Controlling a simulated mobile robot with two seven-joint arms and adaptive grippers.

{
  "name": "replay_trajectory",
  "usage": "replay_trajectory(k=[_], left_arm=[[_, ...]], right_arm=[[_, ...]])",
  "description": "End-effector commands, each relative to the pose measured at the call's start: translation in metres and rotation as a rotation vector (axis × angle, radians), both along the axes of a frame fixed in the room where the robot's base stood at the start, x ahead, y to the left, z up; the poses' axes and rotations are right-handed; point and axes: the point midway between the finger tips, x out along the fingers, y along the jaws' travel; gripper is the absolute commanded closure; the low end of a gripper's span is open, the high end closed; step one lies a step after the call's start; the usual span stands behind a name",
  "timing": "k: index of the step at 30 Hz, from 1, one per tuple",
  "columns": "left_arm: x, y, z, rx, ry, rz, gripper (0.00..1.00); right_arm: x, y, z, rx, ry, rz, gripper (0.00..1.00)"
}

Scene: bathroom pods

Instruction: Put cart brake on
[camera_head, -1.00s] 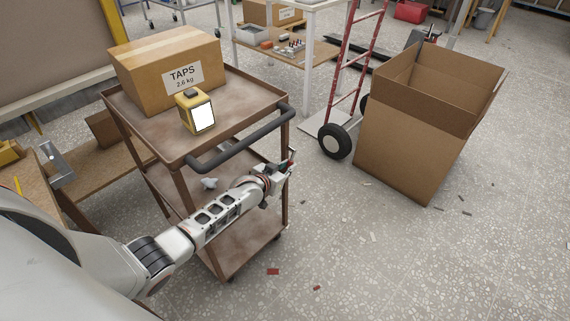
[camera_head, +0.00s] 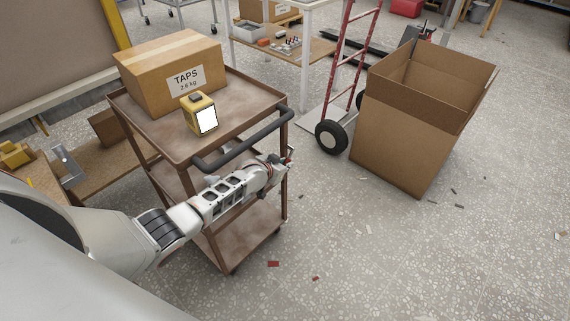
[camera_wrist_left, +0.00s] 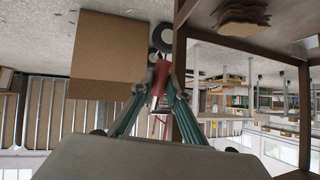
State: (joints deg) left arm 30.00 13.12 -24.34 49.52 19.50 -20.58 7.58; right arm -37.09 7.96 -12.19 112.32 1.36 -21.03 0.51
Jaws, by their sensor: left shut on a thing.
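The brown metal cart (camera_head: 237,148) stands in the left half of the head view, with a dark push handle (camera_head: 243,140) on its near side. My left gripper (camera_head: 287,157) is at the cart's right front post, below the handle. In the left wrist view, its fingers (camera_wrist_left: 160,82) close on a red brake lever (camera_wrist_left: 159,77) beside the brown post (camera_wrist_left: 180,60). The lever is mostly hidden by the gripper in the head view, so its angle is hard to tell. My right gripper is not in view.
A TAPS carton (camera_head: 168,72) and a yellow device (camera_head: 199,114) sit on the cart's top. A large open cardboard box (camera_head: 405,140) and a red hand truck (camera_head: 345,85) stand to the right. The floor in front has small scraps and is otherwise clear.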

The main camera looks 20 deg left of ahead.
Motion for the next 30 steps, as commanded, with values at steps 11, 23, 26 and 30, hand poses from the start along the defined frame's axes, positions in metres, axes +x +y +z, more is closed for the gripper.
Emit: replay_trajectory(k=[11, 23, 26, 30], left_arm=[[-0.001, 0.000, -0.001, 0.001, 0.002, 0.000, 0.77], [-0.023, 0.003, 0.014, 0.001, 0.001, 0.001, 0.77], [-0.033, 0.003, 0.020, 0.001, 0.002, -0.001, 0.77], [-0.046, 0.005, 0.029, 0.001, 0.002, 0.000, 0.77]], right_arm=[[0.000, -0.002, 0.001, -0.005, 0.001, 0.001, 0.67], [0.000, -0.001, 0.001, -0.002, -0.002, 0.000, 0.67], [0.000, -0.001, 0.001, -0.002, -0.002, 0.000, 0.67], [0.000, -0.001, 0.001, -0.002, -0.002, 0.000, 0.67]])
